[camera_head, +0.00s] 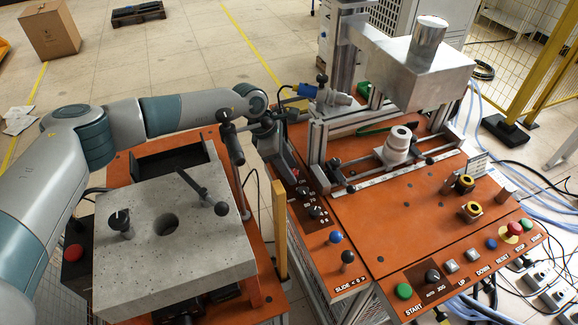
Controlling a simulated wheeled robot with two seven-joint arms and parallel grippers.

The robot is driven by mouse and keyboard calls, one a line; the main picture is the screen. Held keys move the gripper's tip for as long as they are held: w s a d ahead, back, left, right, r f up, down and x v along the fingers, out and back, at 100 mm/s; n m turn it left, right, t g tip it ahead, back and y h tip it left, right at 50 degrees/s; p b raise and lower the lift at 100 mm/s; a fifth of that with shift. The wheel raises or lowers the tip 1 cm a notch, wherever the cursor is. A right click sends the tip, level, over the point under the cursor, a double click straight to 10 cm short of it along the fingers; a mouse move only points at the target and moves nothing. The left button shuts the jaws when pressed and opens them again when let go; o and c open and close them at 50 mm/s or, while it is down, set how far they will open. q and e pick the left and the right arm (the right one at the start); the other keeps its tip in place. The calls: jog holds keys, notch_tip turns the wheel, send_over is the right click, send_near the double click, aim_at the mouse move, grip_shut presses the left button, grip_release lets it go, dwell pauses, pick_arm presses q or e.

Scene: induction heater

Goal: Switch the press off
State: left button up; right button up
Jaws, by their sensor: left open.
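The press (405,75) stands at the right, a metal frame with a silver block and cylinder over an orange table top (375,235). Black rotary knobs (315,212) with small white labels sit on the narrow orange strip along the table's left side. The labels are too small to read surely. My left gripper (291,177) points down over the far end of this strip, close to the nearest knobs. Its fingertips are partly hidden by its dark body, and I cannot tell whether they touch a knob. My right gripper is out of view.
A grey block with a round hole (205,235) and black handles stands at the left, beside a yellow post (279,220). The front panel has a green START button (403,291), a black selector (432,276) and a red button (514,228). Cables lie at the right.

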pick_arm(q)
jog(key=shift+r, duration=0.1)
jog(key=a+r+b, duration=0.1)
jog(key=a+r, duration=0.3)
jog(key=a, duration=1)
jog(key=shift+r, duration=0.2)
jog(key=shift+s, duration=0.1)
